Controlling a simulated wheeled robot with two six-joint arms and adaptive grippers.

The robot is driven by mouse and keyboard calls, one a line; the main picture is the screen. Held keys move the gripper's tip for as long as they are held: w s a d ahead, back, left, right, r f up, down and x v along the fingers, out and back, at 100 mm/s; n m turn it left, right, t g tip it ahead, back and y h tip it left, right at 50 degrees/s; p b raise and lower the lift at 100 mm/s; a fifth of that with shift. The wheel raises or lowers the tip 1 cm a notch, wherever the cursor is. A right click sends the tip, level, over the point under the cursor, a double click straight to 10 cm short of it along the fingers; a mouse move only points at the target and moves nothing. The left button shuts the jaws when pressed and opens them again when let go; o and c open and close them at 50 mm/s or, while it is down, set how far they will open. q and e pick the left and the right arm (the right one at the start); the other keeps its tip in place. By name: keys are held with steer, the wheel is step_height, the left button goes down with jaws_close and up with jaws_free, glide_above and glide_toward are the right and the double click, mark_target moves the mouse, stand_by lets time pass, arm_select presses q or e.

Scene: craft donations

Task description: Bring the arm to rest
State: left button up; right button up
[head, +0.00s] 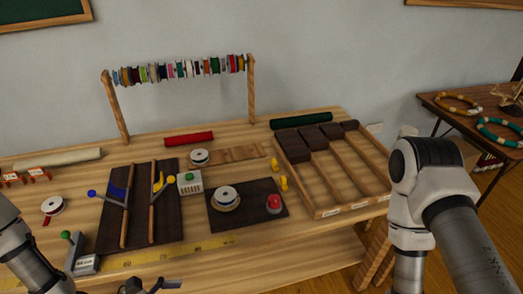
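My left arm comes in at the lower left over the front of the wooden table (255,262). Dark parts of my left gripper (148,286) show at the bottom edge, in front of the yellow measuring strip. Most of this gripper is cut off, so its opening and any hold are unclear. My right arm stands at the right, beside the divided wooden tray, with its forearm pointing down. My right gripper is below the frame.
The divided tray (327,212) holds several dark blocks at its back. A dark mat (271,189) bears a spool (226,196) and a red button (274,203). Another mat (141,222) bears two wooden strips. A rack of ribbon spools (180,70) stands behind. The table's front right is clear.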

arm_select(q)
steer(key=s+d+f+m+g+y, duration=0.1)
steer(key=s+f+m+g+y, duration=0.15)
steer(key=f, duration=0.25)
steer(key=s+f+m+g+y, duration=0.1)
steer(key=s+f+m+y, duration=0.15)
steer(key=f+y, duration=0.2)
steer(key=s+a+f+m+y, duration=0.1)
steer(key=a+m, duration=0.3)
steer(key=m, duration=0.4)
steer(key=s+a+f+m+y, duration=0.2)
steer(key=a+m+y, duration=0.2)
steer(key=m, duration=0.4)
steer(key=shift+s+f+m+g, duration=0.2)
steer(key=shift+s+m+g, duration=0.1)
steer(key=shift+m+g, duration=0.15)
arm_select(e)
steer(key=shift+w+f, duration=0.2)
steer(key=shift+w, duration=0.15)
